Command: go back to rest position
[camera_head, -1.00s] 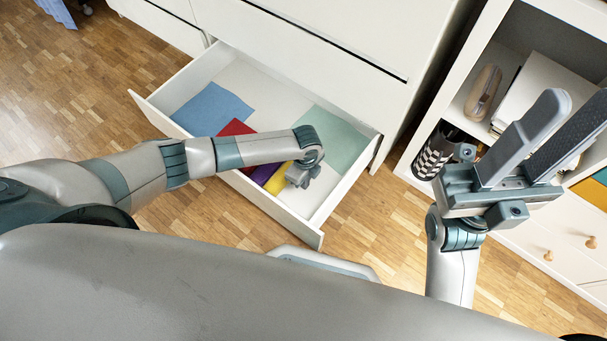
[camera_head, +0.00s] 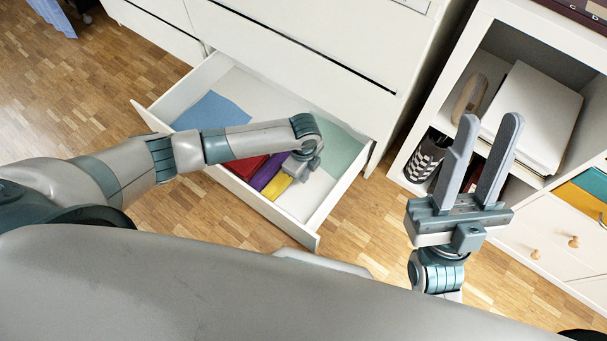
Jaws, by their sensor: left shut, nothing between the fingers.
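My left arm reaches in from the left over the open white drawer (camera_head: 152,118). My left gripper (camera_head: 301,168) is at the end of that arm, above the drawer's right part. It is shut and empty, and its fingers are mostly hidden behind its own body. My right gripper (camera_head: 490,122) is raised at the right, in front of the shelf unit. Its two long grey fingers point up and stand apart, with nothing between them.
In the drawer lie blue (camera_head: 212,110), red, purple (camera_head: 268,172), yellow (camera_head: 277,186) and green (camera_head: 343,150) flat pieces. A white shelf unit (camera_head: 402,160) with a patterned cup (camera_head: 428,157) and papers (camera_head: 530,112) stands at right. Wooden floor (camera_head: 190,215) is open in front.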

